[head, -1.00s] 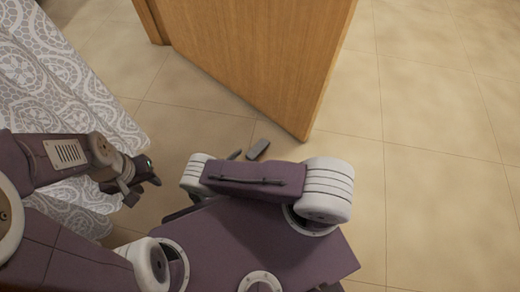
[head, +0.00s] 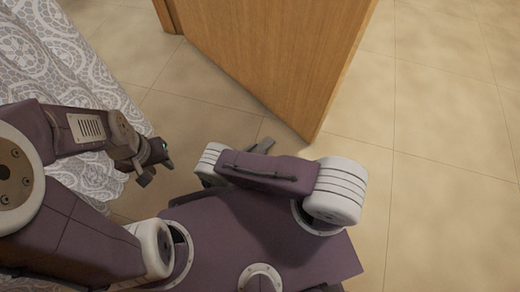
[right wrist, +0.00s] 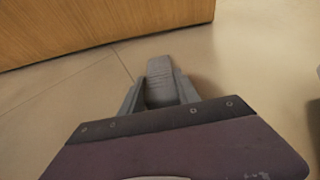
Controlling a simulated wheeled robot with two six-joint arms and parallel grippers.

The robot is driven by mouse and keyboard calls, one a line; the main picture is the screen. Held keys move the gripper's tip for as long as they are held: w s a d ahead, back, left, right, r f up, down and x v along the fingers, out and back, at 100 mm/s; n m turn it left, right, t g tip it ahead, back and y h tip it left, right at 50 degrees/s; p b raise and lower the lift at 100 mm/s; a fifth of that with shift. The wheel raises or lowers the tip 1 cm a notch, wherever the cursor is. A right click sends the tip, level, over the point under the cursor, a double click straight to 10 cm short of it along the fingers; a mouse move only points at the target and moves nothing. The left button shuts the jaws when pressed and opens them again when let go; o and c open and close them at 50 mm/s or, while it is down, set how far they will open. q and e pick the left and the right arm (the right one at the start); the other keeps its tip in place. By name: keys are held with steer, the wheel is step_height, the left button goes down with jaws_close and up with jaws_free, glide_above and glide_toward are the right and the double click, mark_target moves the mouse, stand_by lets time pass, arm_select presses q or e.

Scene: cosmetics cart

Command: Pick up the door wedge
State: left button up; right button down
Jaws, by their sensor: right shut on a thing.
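The grey door wedge (right wrist: 160,68) lies between the fingers of my right gripper (right wrist: 159,88) in the right wrist view. The right gripper is shut on it, close to the floor. In the head view my right forearm hides most of that gripper; a small grey piece shows past it, and I cannot tell whether it is wedge or finger. My left gripper (head: 158,167) is open and empty, at the left beside the patterned curtain.
A wooden door (head: 270,60) stands just beyond the right gripper, and its lower corner is close. The patterned white-grey curtain (head: 50,60) hangs at the left. The tiled floor (head: 440,180) at the right is clear.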

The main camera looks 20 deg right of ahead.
mark_target(257, 152)
step_height(257, 152, up, 10)
steer(key=p, duration=0.8)
steer(key=shift+r, duration=0.1)
